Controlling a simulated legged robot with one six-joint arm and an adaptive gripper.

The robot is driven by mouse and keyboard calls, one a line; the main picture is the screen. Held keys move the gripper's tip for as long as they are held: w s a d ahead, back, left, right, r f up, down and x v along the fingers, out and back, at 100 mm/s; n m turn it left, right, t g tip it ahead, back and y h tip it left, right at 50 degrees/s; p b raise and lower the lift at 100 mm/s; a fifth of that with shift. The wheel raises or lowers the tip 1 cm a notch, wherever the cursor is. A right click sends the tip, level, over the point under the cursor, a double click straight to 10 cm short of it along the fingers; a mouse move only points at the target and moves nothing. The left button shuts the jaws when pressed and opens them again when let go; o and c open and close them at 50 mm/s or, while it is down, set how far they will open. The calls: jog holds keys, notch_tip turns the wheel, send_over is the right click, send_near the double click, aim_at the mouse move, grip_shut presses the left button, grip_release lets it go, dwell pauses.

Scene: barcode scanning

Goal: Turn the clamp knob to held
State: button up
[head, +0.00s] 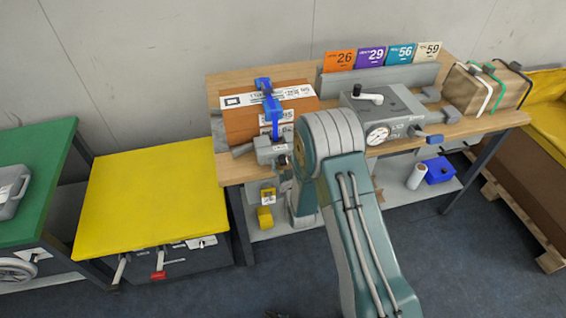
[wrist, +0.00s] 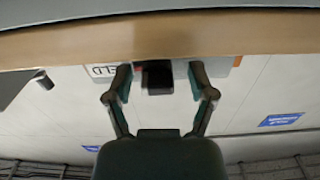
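The clamp knob (wrist: 158,80) is a dark block at the bench's front edge in the wrist view. My gripper (wrist: 159,68) is open, with one finger on each side of the knob and a visible gap on both sides. An upside-down label (wrist: 103,72) ending in "ELD" shows by the left finger, which hides part of it. In the head view, the clamp (head: 270,150) is a grey block with a blue arm over a brown parcel (head: 242,122). My arm hides most of the gripper there, and I cannot make out the knob's setting.
The wooden workbench (head: 485,122) also carries a grey gauge unit (head: 400,112), numbered cards (head: 370,58) and a strapped box (head: 470,92). A yellow-topped table (head: 150,195) stands at left. Its top is clear. A lower shelf holds small items, including a blue bin (head: 439,171).

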jog(key=shift+s, duration=0.1)
jog(key=v, duration=1.1)
jog(key=shift+s, duration=0.4)
jog(key=shift+w+d, duration=0.1)
jog(key=d+r+m+g+h, duration=0.1)
jog(key=d+r+g+h, duration=0.2)
jog(key=r, duration=0.6)
jog(key=d+r+m+g, duration=0.1)
jog(key=d+r+g, duration=0.25)
jog(key=r, duration=0.55)
jog(key=s+d+r+g, duration=0.1)
jog(key=s+d+r, duration=0.1)
jog(key=s, duration=0.5)
jog(key=s+d+r+g+h, duration=0.1)
jog(key=s+d+r+g, duration=0.1)
jog(key=s, duration=0.6)
jog(key=s+d+r+m+g+h, duration=0.1)
jog(key=s+d+r+g, duration=0.1)
jog(key=s+r, duration=0.4)
jog(key=shift+s+d, duration=0.75)
jog(key=shift+s, duration=0.3)
